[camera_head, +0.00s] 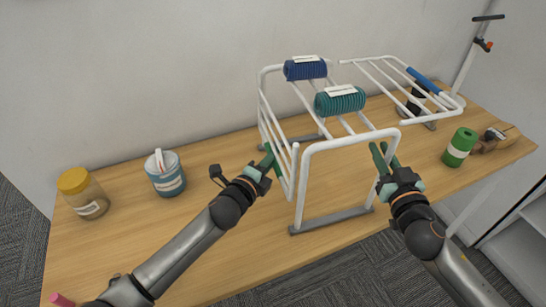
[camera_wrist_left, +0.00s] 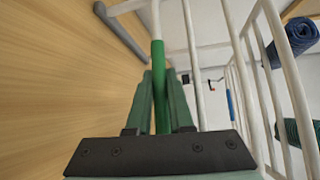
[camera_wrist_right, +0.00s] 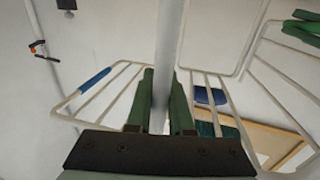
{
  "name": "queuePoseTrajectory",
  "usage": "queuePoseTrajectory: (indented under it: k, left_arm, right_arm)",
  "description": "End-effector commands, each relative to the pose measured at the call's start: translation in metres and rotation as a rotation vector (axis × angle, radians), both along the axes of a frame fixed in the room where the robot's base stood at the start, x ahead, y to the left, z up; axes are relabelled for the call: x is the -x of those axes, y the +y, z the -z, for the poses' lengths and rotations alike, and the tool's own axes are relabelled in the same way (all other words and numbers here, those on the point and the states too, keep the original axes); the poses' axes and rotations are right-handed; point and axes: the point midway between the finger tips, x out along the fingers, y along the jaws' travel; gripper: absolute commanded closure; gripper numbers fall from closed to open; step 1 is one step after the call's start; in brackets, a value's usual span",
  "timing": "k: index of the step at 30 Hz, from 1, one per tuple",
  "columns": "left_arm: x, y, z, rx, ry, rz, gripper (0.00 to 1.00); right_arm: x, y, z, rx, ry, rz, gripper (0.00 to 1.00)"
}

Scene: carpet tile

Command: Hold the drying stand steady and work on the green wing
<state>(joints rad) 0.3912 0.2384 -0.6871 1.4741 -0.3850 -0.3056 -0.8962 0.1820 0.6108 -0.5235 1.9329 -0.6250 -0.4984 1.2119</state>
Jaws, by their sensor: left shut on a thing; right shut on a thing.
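The white drying stand (camera_head: 346,142) stands on the table on grey feet. Its green wing (camera_head: 283,155) hangs down steeply on the left side. My left gripper (camera_head: 268,158) is shut on the wing's green grip (camera_wrist_left: 161,95), which shows between the fingers in the left wrist view. My right gripper (camera_head: 384,153) is shut on a white tube of the stand (camera_wrist_right: 168,60), which looks like its front right leg. The other wing, with a blue grip (camera_head: 423,80), sticks out about level to the right.
A blue roll (camera_head: 305,70) and a teal roll (camera_head: 340,102) lie on the stand's top. A yellow-lidded jar (camera_head: 84,194) and a blue tin (camera_head: 166,177) stand at left. A green can (camera_head: 459,148) and a brown block (camera_head: 494,141) are at right. A wall stands behind.

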Motion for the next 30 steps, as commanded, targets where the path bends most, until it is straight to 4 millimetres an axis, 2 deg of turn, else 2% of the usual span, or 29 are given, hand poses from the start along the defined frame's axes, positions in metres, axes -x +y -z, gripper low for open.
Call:
queuePoseTrajectory:
  k: [8,19,30]
  left_arm:
    - [0.004,0.015,-0.005,-0.089,0.022,0.002,1.00]
    - [0.022,0.063,-0.019,-0.376,0.131,-0.002,1.00]
    - [0.040,0.109,-0.051,-0.703,0.258,-0.003,1.00]
  right_arm:
    - [0.000,0.000,0.000,0.000,0.000,0.001,1.00]
    - [0.000,0.000,0.000,0.001,0.000,0.000,1.00]
    - [0.000,0.000,0.000,0.000,0.001,0.000,1.00]
